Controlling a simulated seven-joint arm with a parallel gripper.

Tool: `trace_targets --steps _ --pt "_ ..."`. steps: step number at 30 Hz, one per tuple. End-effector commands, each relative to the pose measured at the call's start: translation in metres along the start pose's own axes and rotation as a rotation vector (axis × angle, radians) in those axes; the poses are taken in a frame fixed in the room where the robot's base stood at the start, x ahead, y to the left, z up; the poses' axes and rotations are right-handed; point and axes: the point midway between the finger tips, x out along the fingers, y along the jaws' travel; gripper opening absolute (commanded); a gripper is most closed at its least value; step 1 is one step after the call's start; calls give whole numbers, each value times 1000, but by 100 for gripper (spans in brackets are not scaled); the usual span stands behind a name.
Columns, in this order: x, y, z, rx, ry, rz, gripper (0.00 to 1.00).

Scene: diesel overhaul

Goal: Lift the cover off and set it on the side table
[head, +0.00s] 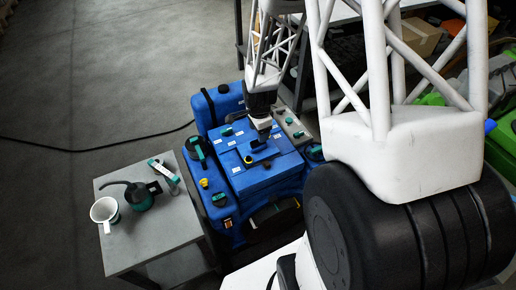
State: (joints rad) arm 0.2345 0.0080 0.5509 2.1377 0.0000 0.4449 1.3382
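The blue cover (272,178) is a boxy panel with small white labels, seated on top of the blue diesel engine (222,207). The grey side table (128,248) stands to the left of the engine.
On the side table are a white mug (104,212), a dark oil can (139,194) and a teal-and-white tool (164,171). Its front part is bare. A black cable (90,151) crosses the floor. My arm hides much of the right side.

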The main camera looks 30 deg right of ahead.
Motion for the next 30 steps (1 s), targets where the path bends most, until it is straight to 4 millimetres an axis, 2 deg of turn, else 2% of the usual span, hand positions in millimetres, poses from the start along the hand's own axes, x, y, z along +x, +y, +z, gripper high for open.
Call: trace_targets --steps 5,15,30 --pt "2 0 0 -1 0 1 62" --pt "24 0 1 -2 0 1 62" --pt "29 0 1 -2 0 1 62"
